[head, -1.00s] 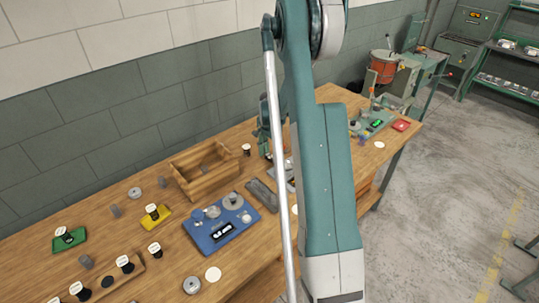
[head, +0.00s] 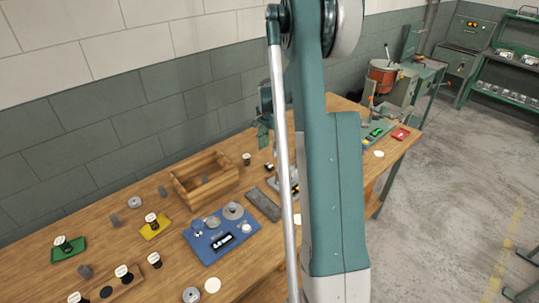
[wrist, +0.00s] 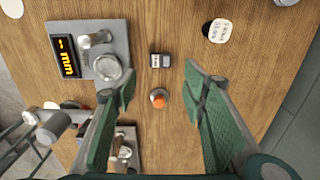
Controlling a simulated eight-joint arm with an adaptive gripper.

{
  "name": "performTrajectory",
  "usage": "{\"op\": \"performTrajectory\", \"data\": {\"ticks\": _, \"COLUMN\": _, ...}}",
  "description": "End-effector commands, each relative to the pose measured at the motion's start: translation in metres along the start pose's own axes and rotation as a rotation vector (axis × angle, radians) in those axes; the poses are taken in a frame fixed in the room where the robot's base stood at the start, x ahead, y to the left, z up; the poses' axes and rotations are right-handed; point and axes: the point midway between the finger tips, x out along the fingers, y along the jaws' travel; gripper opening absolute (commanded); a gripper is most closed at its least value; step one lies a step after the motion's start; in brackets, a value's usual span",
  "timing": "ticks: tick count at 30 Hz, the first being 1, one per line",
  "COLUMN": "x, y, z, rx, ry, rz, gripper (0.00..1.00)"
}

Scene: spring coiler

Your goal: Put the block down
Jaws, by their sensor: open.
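My gripper (wrist: 159,84) is open in the wrist view, its two green fingers spread over the wooden bench. A small grey block with a dark, marked face (wrist: 160,61) sits on the bench just beyond the fingertips, between their lines. A small round piece with an orange top (wrist: 158,98) stands between the fingers. I see a gap between each finger and both pieces. In the head view my arm hides the gripper and this spot.
In the wrist view, a grey gauge with a yellow "mm" display (wrist: 65,56) is left of the fingers. A labelled black pot (wrist: 217,31) is at upper right. In the head view, a wooden box (head: 205,180) and blue tray (head: 222,236) stand on the bench.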

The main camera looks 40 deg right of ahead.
Motion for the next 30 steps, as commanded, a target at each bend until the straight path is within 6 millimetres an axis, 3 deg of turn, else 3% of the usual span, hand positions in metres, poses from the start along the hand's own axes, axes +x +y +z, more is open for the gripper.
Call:
{"op": "performTrajectory", "data": {"ticks": 9, "x": -0.022, "y": 0.000, "z": 0.000, "rx": 0.000, "ry": 0.000, "rz": 0.000, "gripper": 0.42}}
{"op": "performTrajectory", "data": {"ticks": 30, "x": -0.024, "y": 0.000, "z": 0.002, "rx": -0.004, "ry": 0.001, "rz": -0.001, "gripper": 0.42}}
